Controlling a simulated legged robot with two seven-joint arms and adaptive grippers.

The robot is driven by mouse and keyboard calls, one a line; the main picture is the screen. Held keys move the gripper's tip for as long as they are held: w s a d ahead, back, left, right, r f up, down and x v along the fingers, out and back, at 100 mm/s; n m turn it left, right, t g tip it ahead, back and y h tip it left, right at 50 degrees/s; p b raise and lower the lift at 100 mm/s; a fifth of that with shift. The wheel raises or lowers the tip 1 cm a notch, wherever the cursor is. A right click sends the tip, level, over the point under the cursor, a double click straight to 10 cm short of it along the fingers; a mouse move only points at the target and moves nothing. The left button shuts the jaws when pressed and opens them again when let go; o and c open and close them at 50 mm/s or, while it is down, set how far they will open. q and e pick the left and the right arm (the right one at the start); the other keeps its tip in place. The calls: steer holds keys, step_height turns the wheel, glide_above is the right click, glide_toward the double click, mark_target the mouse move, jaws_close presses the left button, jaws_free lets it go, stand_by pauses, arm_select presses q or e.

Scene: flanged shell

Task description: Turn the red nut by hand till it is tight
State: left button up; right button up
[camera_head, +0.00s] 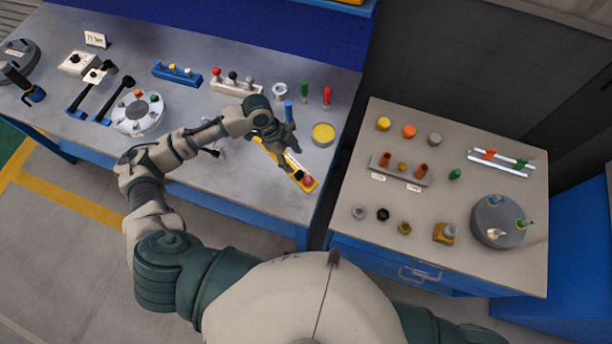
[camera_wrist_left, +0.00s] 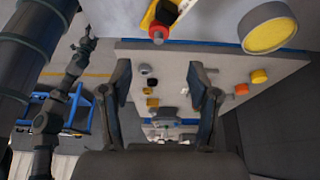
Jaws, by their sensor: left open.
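A small round shell (camera_head: 138,116) with a pale top stands on the left bench. On it sit a red nut (camera_head: 138,94), a green one (camera_head: 154,97) and dark pieces. My left gripper (camera_head: 287,150) is open and empty, well to the right of the shell, above a yellow strip (camera_head: 272,154). A red-topped piece (camera_head: 307,181) sits at the strip's near end, and it also shows in the left wrist view (camera_wrist_left: 158,34), beyond my open fingers (camera_wrist_left: 160,88). Which red piece is the task's nut is not certain. A jointed arm with a small gripper (camera_wrist_left: 88,40), probably my right, shows at left; its fingers are too small to judge.
The left bench holds a blue rack (camera_head: 177,73), a white rack (camera_head: 236,86), black-handled tools (camera_head: 118,92), and a yellow disc (camera_head: 323,134). The right-hand cabinet (camera_head: 375,275) carries loose coloured parts and a dark round shell (camera_head: 497,228). A gap separates bench and cabinet.

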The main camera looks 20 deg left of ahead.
mark_target(308, 179)
arm_select(q)
steer(key=x, duration=1.2)
steer(key=shift+s, duration=0.1)
steer(key=c, duration=1.2)
steer(key=shift+o, duration=0.2)
steer(key=shift+m, duration=0.3)
steer(key=shift+m+g, duration=0.3)
steer(key=o, duration=1.2)
steer(key=shift+c, duration=0.2)
